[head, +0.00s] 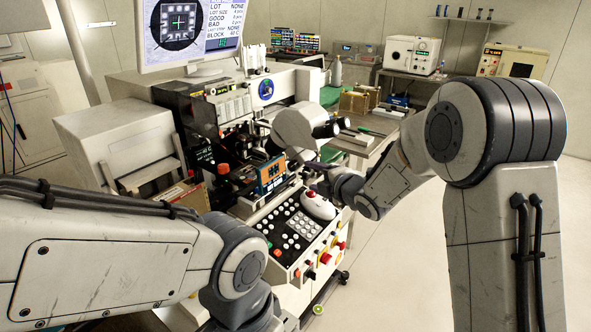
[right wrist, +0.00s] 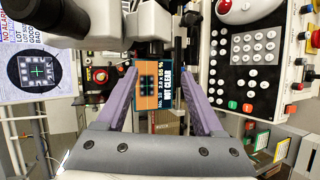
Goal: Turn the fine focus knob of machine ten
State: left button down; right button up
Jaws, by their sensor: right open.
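Machine ten is the wire bonder (head: 235,112) in the middle of the head view, with a white microscope (head: 298,127) on its front. A small orange and blue display (head: 270,172) sits below the microscope. My right gripper (head: 314,176) is just below and right of the microscope. Its purple fingers (right wrist: 163,72) are spread, with nothing held between them, and the display shows beyond them. I cannot clearly pick out the fine focus knob. My left gripper is out of view.
A control panel (head: 297,228) with keys, a red emergency button and a white mouse-like control (head: 318,205) lies close below my right gripper. A monitor (head: 192,30) stands above the machine. A side bench (head: 358,140) stands behind. Open floor lies to the right.

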aim_at(296, 167)
jog(key=shift+n+y, duration=0.4)
jog(key=shift+n, duration=0.1)
jog(key=p+x, duration=0.1)
jog(key=x, duration=0.2)
jog(key=p+x, duration=0.1)
jog(key=x, duration=0.2)
jog(key=p+x, duration=0.2)
jog(key=x, duration=0.2)
jog(key=shift+w+d+r, duration=0.25)
jog(key=shift+w+r, duration=0.05)
jog(key=shift+r, duration=0.05)
jog(key=shift+w+a+f, duration=0.2)
jog(key=shift+w+a, duration=0.05)
jog(key=shift+w, duration=0.05)
